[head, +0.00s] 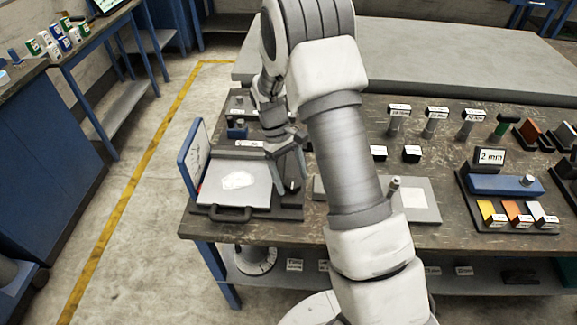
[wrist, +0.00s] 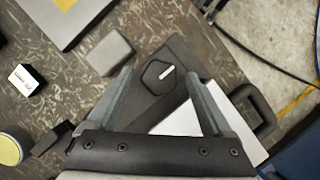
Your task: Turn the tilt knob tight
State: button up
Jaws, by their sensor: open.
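The tilt knob is a dark, angular knob with a white mark, at the middle of the wrist view (wrist: 158,76). In the head view it shows small and dark (head: 291,187) at the right side of a tilt stand with a pale plate (head: 215,190). My gripper (head: 290,165) is over the stand's right side, pointing down. In the wrist view its two fingers (wrist: 159,80) are apart, one on each side of the knob, with a gap to it. I cannot tell the height of the fingertips above the knob. Nothing is held.
A black handle (head: 230,214) sticks out at the stand's front, and a blue-framed upright panel (head: 194,158) stands at its left. A light flat plate (head: 418,199) with a small post lies to the right. A grey block (wrist: 109,53) lies near the knob.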

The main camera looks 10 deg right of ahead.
jog(key=p+v, duration=0.1)
jog(key=v, duration=1.6)
jog(key=shift+r, duration=0.2)
jog(key=s+d+r+m+t+y, duration=0.15)
jog(key=s+r+t, duration=0.25)
jog(key=s+r, duration=0.75)
jog(key=s+d+m+t, duration=0.1)
jog(key=s+m+t, duration=0.2)
jog(key=s, duration=1.2)
jog(key=t, duration=0.2)
jog(key=shift+d+r+m+t, duration=0.25)
jog(key=shift+r+m+t, duration=0.1)
jog(key=shift+r+t, duration=0.05)
